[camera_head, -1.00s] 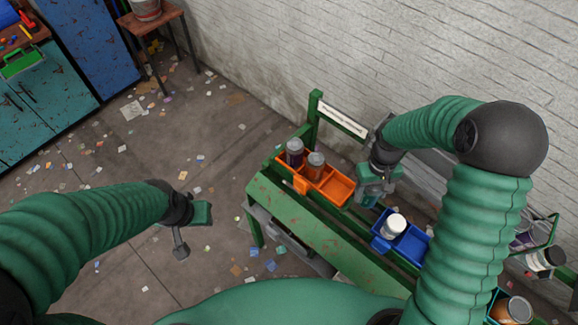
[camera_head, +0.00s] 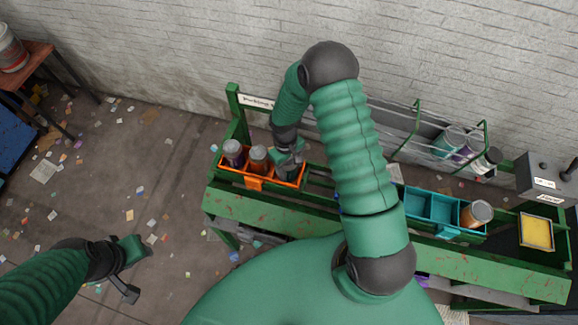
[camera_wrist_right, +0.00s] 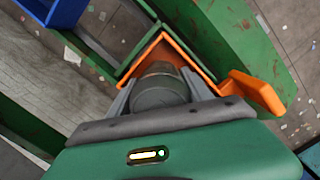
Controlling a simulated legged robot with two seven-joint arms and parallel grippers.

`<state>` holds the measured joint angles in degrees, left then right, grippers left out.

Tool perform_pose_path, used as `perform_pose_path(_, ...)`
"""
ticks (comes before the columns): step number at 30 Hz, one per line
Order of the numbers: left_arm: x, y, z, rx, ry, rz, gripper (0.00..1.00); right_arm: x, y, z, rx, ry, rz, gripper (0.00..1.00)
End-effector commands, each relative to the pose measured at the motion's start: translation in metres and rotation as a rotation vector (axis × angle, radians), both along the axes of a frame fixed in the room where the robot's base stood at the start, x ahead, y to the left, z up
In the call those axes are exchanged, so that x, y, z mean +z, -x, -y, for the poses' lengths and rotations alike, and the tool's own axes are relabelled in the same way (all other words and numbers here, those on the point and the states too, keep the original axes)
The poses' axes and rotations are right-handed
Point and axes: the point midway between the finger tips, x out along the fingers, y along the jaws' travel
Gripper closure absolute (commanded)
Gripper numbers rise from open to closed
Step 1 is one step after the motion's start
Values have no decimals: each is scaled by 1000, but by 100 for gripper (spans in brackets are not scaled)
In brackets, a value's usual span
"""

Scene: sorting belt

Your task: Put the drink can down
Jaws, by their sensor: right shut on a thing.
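My right gripper (camera_head: 288,164) is over the right compartment of the orange bin (camera_head: 254,184) on the green rack. In the right wrist view, its two fingers (camera_wrist_right: 157,98) are shut on a grey-topped drink can (camera_wrist_right: 160,88). The orange bin's walls (camera_wrist_right: 183,47) show around the can's far side there. How deep the can sits, and whether it touches the floor of the bin, is hidden. In the head view my gripper covers the can. My left gripper (camera_head: 130,270) is off to the left above the floor, empty; its jaw opening is unclear.
A teal bin (camera_head: 432,209) with an orange can (camera_head: 477,213) and a yellow tray (camera_head: 537,232) lie right. My arm hides the rack's middle.

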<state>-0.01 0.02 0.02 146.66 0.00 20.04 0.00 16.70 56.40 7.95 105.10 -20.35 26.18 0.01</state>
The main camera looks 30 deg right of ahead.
Motion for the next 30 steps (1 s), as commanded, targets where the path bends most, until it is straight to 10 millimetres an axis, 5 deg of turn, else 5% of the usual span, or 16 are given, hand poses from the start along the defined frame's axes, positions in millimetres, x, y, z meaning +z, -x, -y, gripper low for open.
perform_pose_path(8, -5, 0, 0, 1, 0, 0, 64, -6, 1, 0, 2, -2, -1, 85)
perform_pose_path(9, -4, 0, 0, 1, 0, 0, 64, -5, 1, 0, 2, -2, -1, 40)
perform_pose_path(11, -4, 0, 0, 1, 0, 0, 64, -5, 1, 0, 2, -2, -2, 33)
perform_pose_path(23, -2, 0, 0, 0, 0, 0, 64, -2, 1, 0, 1, -2, -2, 33)
perform_pose_path(30, -9, 0, 0, 1, 0, 0, 64, 36, -5, 0, 0, -1, 5, 33)
